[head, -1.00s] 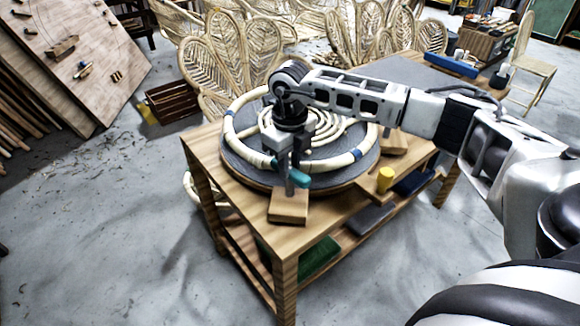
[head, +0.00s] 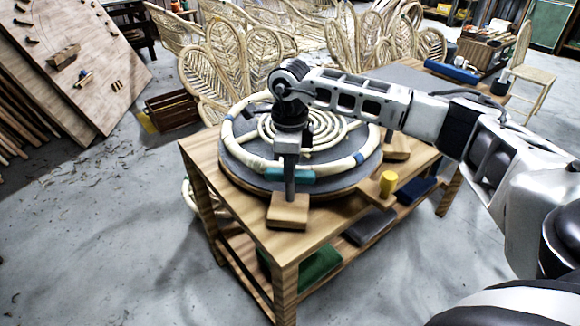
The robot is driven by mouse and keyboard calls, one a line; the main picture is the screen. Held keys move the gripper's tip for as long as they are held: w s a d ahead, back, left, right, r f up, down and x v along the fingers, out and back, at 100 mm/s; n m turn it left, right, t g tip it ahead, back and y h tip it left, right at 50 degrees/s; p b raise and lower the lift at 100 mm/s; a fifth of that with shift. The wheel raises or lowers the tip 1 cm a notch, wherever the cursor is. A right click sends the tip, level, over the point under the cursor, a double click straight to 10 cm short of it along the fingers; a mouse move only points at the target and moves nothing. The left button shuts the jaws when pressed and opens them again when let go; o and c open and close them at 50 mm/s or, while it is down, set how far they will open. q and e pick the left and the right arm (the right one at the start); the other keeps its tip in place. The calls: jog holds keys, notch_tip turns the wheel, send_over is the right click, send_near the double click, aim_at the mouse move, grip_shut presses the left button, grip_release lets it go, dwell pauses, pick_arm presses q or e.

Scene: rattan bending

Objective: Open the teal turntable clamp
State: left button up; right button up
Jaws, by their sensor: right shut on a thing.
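The teal turntable clamp (head: 298,175) stands at the front edge of the round turntable (head: 232,176), on a grey post (head: 290,191) over a wooden block (head: 288,213). Its teal part lies level, left to right, in front of the rattan ring. My right gripper (head: 288,166) points down onto the clamp and is shut on its teal part; the fingertips are seen edge-on and partly hidden. My left gripper is out of view.
A pale rattan ring (head: 242,157) and a coil (head: 334,130) lie on the turntable. A yellow-topped clamp (head: 387,181) on a wooden block stands to the right. The wooden table's (head: 250,222) front left corner is bare.

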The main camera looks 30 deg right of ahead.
jog(key=shift+w+r, duration=0.1)
jog(key=shift+r, duration=0.05)
jog(key=o, duration=1)
notch_tip(320, 180, up, 16)
jog(key=shift+f+b, duration=0.1)
jog(key=shift+b, duration=0.2)
